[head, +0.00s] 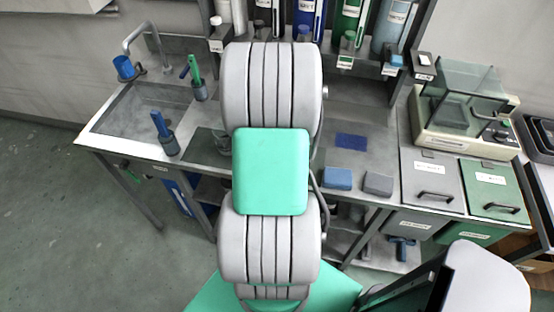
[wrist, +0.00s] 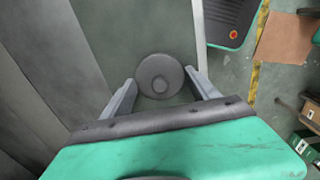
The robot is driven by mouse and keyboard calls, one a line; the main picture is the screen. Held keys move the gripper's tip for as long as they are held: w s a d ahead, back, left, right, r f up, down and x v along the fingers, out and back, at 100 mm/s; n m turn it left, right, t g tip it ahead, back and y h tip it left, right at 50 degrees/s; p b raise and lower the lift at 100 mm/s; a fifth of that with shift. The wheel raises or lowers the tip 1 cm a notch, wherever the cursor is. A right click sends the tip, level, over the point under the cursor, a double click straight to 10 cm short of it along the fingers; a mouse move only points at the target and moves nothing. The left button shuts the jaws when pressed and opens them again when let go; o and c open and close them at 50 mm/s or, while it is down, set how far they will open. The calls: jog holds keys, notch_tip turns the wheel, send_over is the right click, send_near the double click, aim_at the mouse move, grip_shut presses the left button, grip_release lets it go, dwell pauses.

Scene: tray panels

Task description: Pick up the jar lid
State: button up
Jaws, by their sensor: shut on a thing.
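The jar lid (wrist: 160,66) is a round dark grey disc with a small round knob at its middle. It shows in the wrist view between the tips of the two grey fingers. My gripper (wrist: 160,80) is shut on the lid, with one finger at its left edge and one at its right. I cannot tell how far the lid is above the surface under it, and no jar can be made out below it. In the head view my arm hides the gripper and the lid.
In the head view a blue sponge (head: 338,179) and a grey sponge (head: 378,184) lie on the bench right of my arm. A sink (head: 146,108) is at left, a glass-covered balance (head: 462,125) at right. Bottles in a rack (head: 352,25) stand behind.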

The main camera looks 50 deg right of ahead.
jog(key=c, duration=0.8)
jog(key=shift+o, duration=0.2)
